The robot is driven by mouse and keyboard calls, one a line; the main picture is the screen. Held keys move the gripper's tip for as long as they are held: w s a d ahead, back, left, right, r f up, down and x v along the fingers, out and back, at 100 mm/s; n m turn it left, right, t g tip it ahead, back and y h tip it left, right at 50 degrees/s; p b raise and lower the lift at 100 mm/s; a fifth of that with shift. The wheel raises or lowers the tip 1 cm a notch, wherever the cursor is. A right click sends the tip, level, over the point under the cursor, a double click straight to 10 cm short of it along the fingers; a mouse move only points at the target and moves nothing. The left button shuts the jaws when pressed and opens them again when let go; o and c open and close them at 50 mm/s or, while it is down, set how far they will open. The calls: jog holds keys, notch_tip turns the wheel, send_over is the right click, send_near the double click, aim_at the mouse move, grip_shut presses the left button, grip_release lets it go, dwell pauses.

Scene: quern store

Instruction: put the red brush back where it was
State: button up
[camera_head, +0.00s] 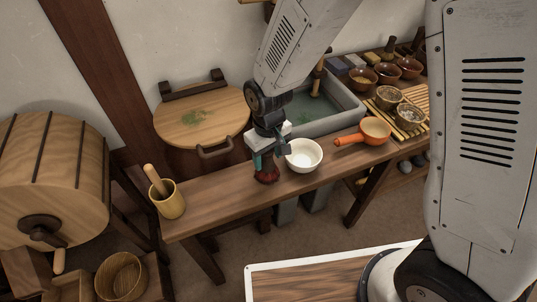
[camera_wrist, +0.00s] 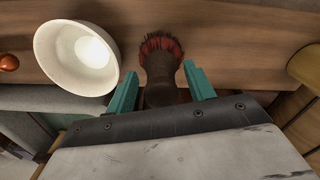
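The red brush has a dark brown handle and red bristles. It shows in the head view (camera_head: 267,175) at the bench's front edge, and in the wrist view (camera_wrist: 160,62) at the top middle, bristles pointing away. My gripper (camera_head: 266,160) is over the brush. In the wrist view its teal fingers (camera_wrist: 158,72) stand apart on either side of the handle, with a narrow gap showing on each side. The upper part of the brush is partly hidden by the gripper in the head view.
A white bowl (camera_head: 304,155) stands close right of the gripper on the wooden bench (camera_head: 215,190). An orange-handled pan (camera_head: 374,131) is further right. A grey basin (camera_head: 345,108) and a round wooden lid (camera_head: 203,118) lie behind. A wooden mortar (camera_head: 171,205) stands at the left end.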

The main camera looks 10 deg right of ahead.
notch_tip(320, 180, up, 12)
jog(key=shift+r, duration=0.15)
dwell(0.4)
jog(key=s+d+r+m+t, duration=0.1)
jog(key=s+d+r+m, duration=0.1)
jog(key=s+d+r, duration=0.5)
jog(key=s+d+r+m, duration=0.2)
jog(key=s+d+r, duration=0.3)
jog(key=d, duration=0.4)
jog(key=s+d+r+m, duration=0.2)
jog(key=s+d, duration=0.3)
jog(key=s, duration=0.2)
jog(key=shift+s, duration=0.3)
jog(key=shift+d+r, duration=0.1)
